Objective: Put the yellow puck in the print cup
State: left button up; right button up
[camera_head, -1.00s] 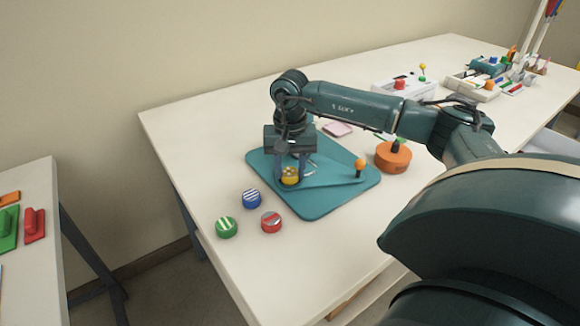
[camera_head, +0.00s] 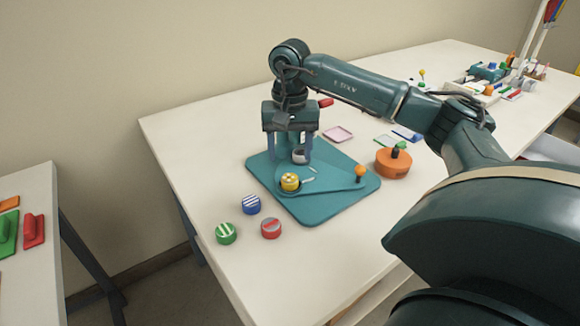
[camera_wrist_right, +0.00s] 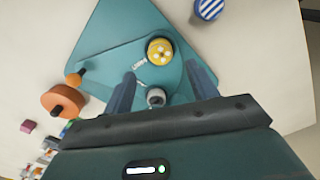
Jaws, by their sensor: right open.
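The yellow puck (camera_head: 290,182) has pale marks on top and sits at the front-left end of the raised teal piece on the teal base (camera_head: 318,208). It also shows in the right wrist view (camera_wrist_right: 160,50). I cannot tell whether it stands in a cup, as no separate cup rim is clear. My right gripper (camera_head: 290,154) is open and empty, above and behind the puck, apart from it. In the right wrist view its fingers (camera_wrist_right: 162,77) point down either side of a grey cylinder (camera_wrist_right: 155,97). My left gripper is out of view.
Blue-striped (camera_head: 251,204), green-striped (camera_head: 226,233) and red (camera_head: 271,228) pucks lie left of the base. An orange knob (camera_head: 359,171) stands on the teal piece. A large orange disc (camera_head: 393,163) stands to the right. A pink square (camera_head: 338,133) lies behind.

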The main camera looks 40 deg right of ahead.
jog(key=shift+r, duration=2.65)
